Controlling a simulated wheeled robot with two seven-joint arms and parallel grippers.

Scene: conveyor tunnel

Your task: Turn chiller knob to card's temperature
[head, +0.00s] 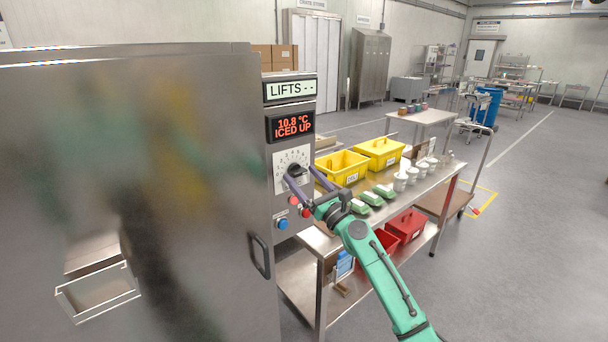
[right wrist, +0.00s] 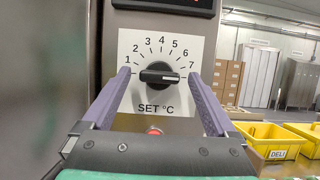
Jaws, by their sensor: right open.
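The chiller knob (right wrist: 159,73) is a black round dial with a bar grip on a white scale plate (right wrist: 150,45) numbered 1 to 7 and marked SET °C. Its bar lies nearly level, with a pale line on it; I cannot tell surely which end points. In the head view the knob (head: 296,170) sits under a red-lit display (head: 292,126) reading 10.8 °C ICED UP. My right gripper (head: 301,178) is open, its purple fingers either side of the knob in the right wrist view (right wrist: 159,78), apparently not touching it. I see no card with a readable temperature.
The steel chiller door (head: 130,200) fills the left, with a handle (head: 259,256). Above the display is a LIFTS panel (head: 290,90). Blue (head: 282,224) and red buttons sit below the knob. A steel table (head: 395,197) with yellow bins (head: 341,167), green packs and white tubs stands to the right.

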